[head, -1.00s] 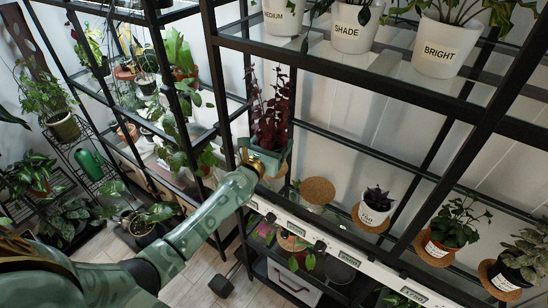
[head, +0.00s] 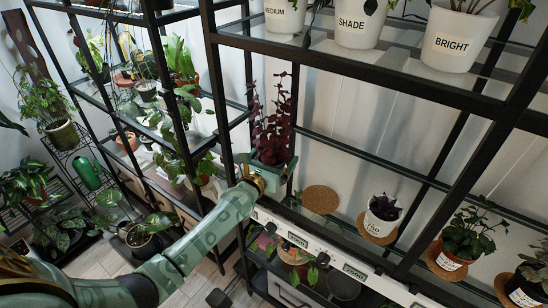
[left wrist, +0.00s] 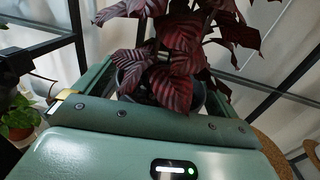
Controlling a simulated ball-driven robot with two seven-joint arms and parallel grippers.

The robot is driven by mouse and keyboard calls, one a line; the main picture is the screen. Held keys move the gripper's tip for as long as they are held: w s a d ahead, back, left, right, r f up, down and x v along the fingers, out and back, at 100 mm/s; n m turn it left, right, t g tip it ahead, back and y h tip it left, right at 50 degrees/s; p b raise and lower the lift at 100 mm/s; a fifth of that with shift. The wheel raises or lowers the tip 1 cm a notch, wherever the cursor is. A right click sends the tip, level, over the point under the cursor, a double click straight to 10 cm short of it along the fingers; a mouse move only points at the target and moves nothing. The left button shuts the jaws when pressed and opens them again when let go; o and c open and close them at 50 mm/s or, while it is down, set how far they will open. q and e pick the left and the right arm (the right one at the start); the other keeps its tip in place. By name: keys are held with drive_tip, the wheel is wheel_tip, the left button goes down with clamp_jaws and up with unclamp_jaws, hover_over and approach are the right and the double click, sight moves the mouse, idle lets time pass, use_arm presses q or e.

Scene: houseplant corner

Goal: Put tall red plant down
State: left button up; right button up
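The tall red plant (head: 272,125) has dark red leaves and stands upright at the left of the shelf above the scale rail. It also fills the upper middle of the left wrist view (left wrist: 170,82); its dark pot (left wrist: 188,93) shows behind the palm, partly hidden by leaves. My left gripper (head: 267,166) is at the pot, one finger on each side. In the left wrist view light gaps show between the fingers and the pot, so it looks open. The pot's base is hidden in both views. My right gripper is not in view.
A bare cork mat (head: 321,199) lies right of the plant. A small dark plant in a white pot (head: 383,214) stands further right. Black rack posts (head: 222,95) rise close to my left arm. Labelled white pots (head: 357,25) stand on the glass shelf above.

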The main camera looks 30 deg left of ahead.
use_arm(q)
drive_tip(key=shift+r, duration=0.2)
drive_tip(key=shift+s+p, duration=0.3)
drive_tip(key=shift+s, duration=0.05)
drive_tip(key=s+p, duration=0.1)
drive_tip(key=s, duration=1)
drive_tip(key=shift+s, duration=0.15)
